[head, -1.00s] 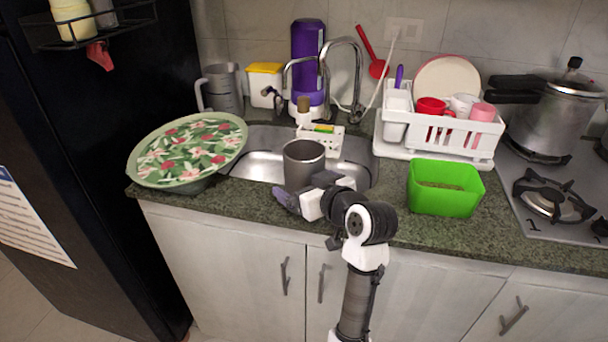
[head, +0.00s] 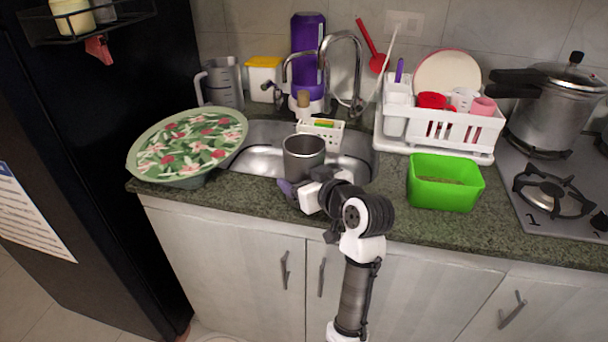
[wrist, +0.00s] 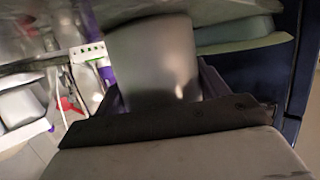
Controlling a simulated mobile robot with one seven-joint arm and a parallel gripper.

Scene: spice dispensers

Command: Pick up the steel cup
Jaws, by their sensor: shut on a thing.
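The steel cup (head: 303,160) is grey and upright at the front edge of the sink in the head view. My gripper (head: 296,188) is at the lower part of the cup, shut on it. In the wrist view the cup (wrist: 158,62) fills the middle, with a dark finger on each side of it. The cup's base is hidden behind my gripper in the head view, so I cannot tell whether it touches the counter.
A floral-lidded bowl (head: 190,148) stands left of the sink. A green bin (head: 445,183) stands on the counter to the right, before a white dish rack (head: 440,140). The faucet (head: 357,75) rises behind the cup. A pressure cooker (head: 555,115) sits on the stove.

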